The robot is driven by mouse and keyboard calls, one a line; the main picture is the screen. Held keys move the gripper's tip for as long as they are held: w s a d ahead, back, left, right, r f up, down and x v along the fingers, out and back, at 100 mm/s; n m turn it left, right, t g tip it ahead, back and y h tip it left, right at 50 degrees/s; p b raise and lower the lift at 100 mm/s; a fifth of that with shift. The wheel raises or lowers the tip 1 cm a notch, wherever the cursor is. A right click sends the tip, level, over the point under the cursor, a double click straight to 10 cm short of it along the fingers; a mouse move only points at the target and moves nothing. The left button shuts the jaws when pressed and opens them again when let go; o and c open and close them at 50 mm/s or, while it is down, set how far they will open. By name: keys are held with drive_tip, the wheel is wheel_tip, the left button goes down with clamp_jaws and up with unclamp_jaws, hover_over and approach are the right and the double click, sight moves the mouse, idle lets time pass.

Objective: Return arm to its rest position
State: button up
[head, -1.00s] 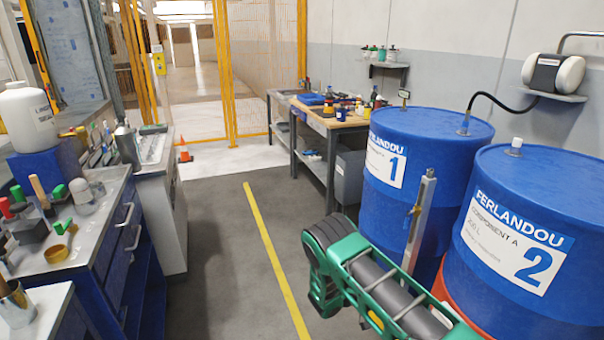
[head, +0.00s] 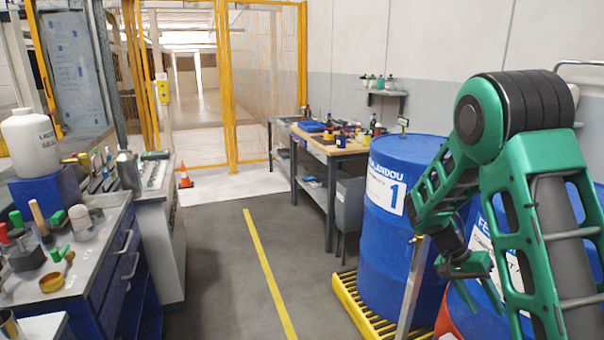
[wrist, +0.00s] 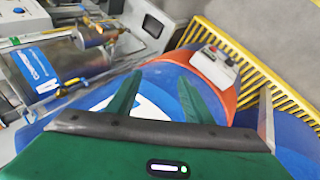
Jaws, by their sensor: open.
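My green arm is folded at the right of the head view, its black elbow raised high in front of the wall and drum 2. My gripper (head: 465,272) hangs low in front of the drums, pointing down. In the wrist view my gripper (wrist: 160,92) shows two green fingers spread apart with nothing between them. The blue drum marked 1 (head: 385,240) stands just left of the arm. The second blue drum (head: 478,235) is mostly hidden behind my arm links.
A metal post (head: 412,290) stands close left of the gripper, by a yellow grating (head: 352,300). A workbench (head: 335,150) is behind. A cluttered blue cabinet (head: 105,255) lines the left. The grey floor (head: 215,270) with its yellow line is clear.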

drive_tip(key=s+r+n+t+y, duration=0.1)
drive_tip(key=s+r+y, duration=0.3)
drive_tip(key=s+r, duration=0.8)
drive_tip(key=s+a+r+n+t+y, duration=0.1)
drive_tip(key=s+a, duration=0.4)
drive_tip(key=s, duration=1)
drive_tip(key=shift+s+a+r+n+t+y, duration=0.2)
drive_tip(key=shift+s+n+t+y, duration=0.1)
drive_tip(key=shift+n+t+y, duration=0.4)
drive_tip(key=shift+w+f, duration=0.25)
drive_tip(key=shift+w, duration=0.35)
drive_tip(key=shift+c, duration=0.4)
